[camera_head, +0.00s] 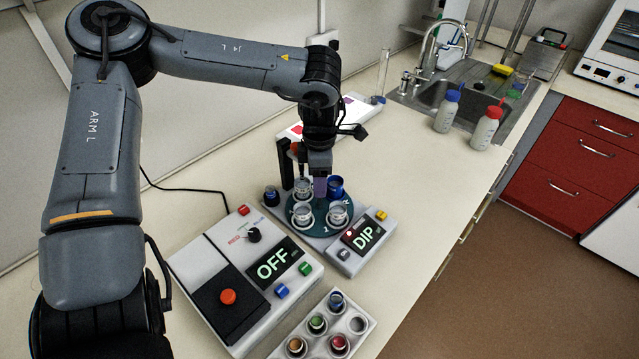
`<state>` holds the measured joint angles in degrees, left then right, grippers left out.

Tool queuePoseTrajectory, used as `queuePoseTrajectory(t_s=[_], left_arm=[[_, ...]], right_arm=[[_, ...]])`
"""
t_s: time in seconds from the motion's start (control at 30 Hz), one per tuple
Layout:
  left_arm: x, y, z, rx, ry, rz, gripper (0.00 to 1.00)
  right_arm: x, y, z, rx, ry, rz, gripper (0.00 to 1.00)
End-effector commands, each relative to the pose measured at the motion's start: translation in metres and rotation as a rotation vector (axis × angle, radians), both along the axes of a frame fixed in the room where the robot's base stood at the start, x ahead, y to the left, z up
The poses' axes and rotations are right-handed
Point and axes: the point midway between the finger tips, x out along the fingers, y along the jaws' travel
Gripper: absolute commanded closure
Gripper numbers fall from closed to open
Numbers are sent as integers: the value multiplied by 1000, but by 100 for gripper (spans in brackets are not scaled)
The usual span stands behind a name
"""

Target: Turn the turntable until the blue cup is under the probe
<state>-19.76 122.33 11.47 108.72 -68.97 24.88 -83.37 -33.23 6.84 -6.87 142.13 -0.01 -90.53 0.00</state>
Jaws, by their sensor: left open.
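The turntable (320,229) is a teal disc in the middle of the bench, carrying several cups. The blue cup (337,188) stands at its back right. Clear, pale-rimmed cups stand at the back left (303,188), front left (302,215) and front right (338,215). A black post (286,164) rises behind the disc's left side. The probe cannot be made out clearly behind my arm. My left gripper (320,184) is open, pointing down over the back of the disc, close to the blue cup; whether it touches anything is unclear. My right gripper is out of view.
A box reading DIP (345,262) adjoins the turntable at right. A larger box reading OFF (232,337), with knob and buttons, stands front left. A cup rack (357,349) is in front. White bottles (447,112) stand by the sink. The bench right of the turntable is clear.

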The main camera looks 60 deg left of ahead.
Motion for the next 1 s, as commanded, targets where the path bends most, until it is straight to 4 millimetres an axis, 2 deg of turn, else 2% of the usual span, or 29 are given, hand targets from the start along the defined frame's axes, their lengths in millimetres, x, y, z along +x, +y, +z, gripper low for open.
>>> queuePoseTrajectory(t_s=[0.17, 0.5, 0.87, 1.0], left_arm=[[0, 0, -12, -2, 1, 0, 44], [0, 0, -13, -1, 0, 1, 45], [0, 0, -13, -1, 0, 1, 100], [0, 0, -13, -1, 0, 1, 100]], right_arm=[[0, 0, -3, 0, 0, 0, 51], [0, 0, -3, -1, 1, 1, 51], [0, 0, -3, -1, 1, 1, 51], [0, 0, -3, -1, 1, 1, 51]])
